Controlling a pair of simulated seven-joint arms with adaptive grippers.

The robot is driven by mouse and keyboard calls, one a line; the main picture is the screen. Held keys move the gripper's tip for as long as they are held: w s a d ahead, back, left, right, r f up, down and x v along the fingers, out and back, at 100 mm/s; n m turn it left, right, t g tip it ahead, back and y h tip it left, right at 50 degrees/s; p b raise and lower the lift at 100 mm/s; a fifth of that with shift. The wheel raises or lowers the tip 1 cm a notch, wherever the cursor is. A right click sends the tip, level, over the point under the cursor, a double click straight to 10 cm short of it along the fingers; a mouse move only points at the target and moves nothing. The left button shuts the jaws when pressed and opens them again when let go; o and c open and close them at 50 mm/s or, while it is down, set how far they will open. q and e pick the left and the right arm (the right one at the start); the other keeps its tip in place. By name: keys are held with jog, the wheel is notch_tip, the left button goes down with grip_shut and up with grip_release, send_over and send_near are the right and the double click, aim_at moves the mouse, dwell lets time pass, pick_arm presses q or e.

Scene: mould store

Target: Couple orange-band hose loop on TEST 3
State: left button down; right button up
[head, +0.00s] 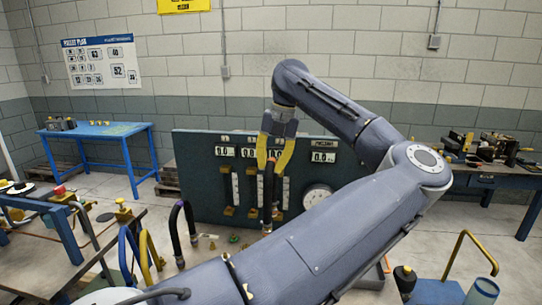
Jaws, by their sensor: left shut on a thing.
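My left gripper (272,168), with yellow fingers, reaches down in front of the green test panel (195,160). It is shut on a dark hose loop (268,195), which hangs upright before the panel's middle. An orange-brown patch shows on the hose near the fingertips. Its lower end comes close to the bench fittings; I cannot tell whether it touches them. The TEST labels are too small to read, and my arm hides the panel's lower right. My right gripper is not in view.
A dark hose loop with a purple band (182,228) stands left of the panel front. A round gauge (317,197) sits on the panel's right. A blue table (95,130) is at back left, and a cluttered bench (480,178) at right.

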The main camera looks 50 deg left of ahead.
pick_arm(q)
jog(key=shift+w+d+f+x, duration=0.1)
jog(key=shift+w+d+x, duration=0.25)
jog(key=shift+x, duration=1.8)
jog(key=shift+w+d+f+x, duration=0.1)
jog(key=shift+w+d+x, duration=0.2)
jog(key=shift+x, duration=1.9)
jog(key=shift+w+d+f+x, duration=0.1)
jog(key=shift+w+d+x, duration=0.2)
jog(key=shift+x, duration=1.85)
jog(key=shift+d+f, duration=0.1)
jog(key=shift+d, duration=0.15)
jog(key=shift+w+x, duration=0.2)
jog(key=shift+x, duration=1.3)
jog(key=shift+d+f, duration=0.25)
jog(key=shift+d, duration=0.05)
jog(key=c, duration=1.4)
grip_release()
jog(key=shift+w+d, duration=0.15)
jog(key=shift+o, duration=1)
jog(key=shift+r, duration=0.1)
